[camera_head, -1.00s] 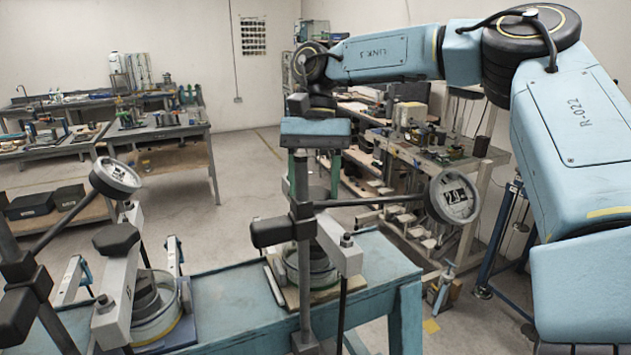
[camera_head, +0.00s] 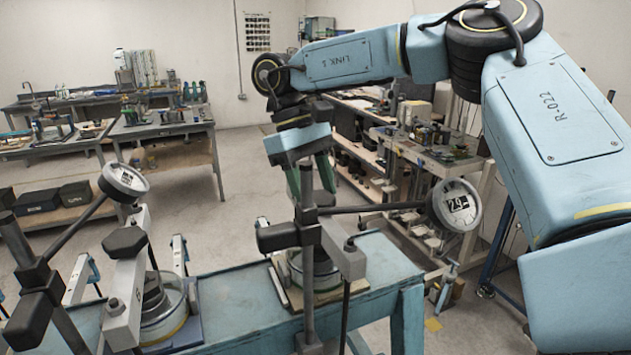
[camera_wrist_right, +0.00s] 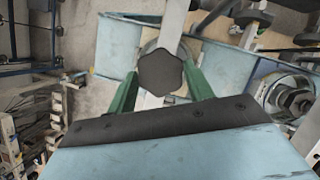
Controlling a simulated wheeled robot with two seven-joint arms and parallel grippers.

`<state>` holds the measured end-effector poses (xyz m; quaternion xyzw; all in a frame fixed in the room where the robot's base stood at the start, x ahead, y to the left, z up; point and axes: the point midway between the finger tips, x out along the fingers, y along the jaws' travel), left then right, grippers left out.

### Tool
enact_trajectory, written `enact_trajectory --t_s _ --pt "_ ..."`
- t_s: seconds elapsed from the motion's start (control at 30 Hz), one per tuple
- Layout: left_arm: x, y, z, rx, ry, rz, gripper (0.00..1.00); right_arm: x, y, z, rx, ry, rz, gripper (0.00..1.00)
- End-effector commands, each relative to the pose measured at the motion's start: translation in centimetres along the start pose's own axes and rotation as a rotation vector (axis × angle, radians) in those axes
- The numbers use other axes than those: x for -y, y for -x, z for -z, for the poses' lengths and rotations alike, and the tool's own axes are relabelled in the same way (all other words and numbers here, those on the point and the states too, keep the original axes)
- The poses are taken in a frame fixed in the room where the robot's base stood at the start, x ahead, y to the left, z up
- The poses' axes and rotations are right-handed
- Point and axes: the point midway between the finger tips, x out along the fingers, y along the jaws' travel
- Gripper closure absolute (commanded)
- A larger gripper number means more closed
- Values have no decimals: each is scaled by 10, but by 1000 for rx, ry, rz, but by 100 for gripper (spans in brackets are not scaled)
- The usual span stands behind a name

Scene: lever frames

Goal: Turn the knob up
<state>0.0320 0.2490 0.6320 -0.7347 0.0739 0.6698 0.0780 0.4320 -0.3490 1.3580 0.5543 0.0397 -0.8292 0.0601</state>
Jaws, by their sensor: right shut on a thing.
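The black six-sided knob (camera_wrist_right: 163,72) sits at the end of a pale metal lever arm. It lies between the green fingers of my right gripper (camera_wrist_right: 163,80), which is shut on it. In the head view my right gripper (camera_head: 316,178) reaches down from above behind a dark post. The knob (camera_head: 325,197) is partly hidden there by the post and fingers. The lever arm (camera_head: 343,255) slopes down toward the near right. A round gauge (camera_head: 457,204) on a rod reads about 29. My left gripper is not in view.
A second lever frame stands at the left, with its own black knob (camera_head: 124,241) and gauge (camera_head: 124,180). Both frames are on a blue bench (camera_head: 240,300). The dark post (camera_head: 306,270) with a black block (camera_head: 278,237) stands close before my gripper. Open floor lies behind.

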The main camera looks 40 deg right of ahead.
Motion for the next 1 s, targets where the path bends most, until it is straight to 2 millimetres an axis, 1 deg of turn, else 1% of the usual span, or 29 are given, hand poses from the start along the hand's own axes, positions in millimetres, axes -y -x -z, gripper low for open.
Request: enact_trajectory --t_s 0.03,0.2,0.5,0.7,1.0 --pt "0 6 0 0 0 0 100 1 1 -1 2 39 -13 71" --pt "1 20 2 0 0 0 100 2 1 -1 2 154 -58 71" --pt "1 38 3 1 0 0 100 3 0 -1 2 279 -111 71" --pt "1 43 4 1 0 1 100 3 -1 -1 2 314 -127 71" --pt "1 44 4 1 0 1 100 3 -1 -1 1 326 -134 71"
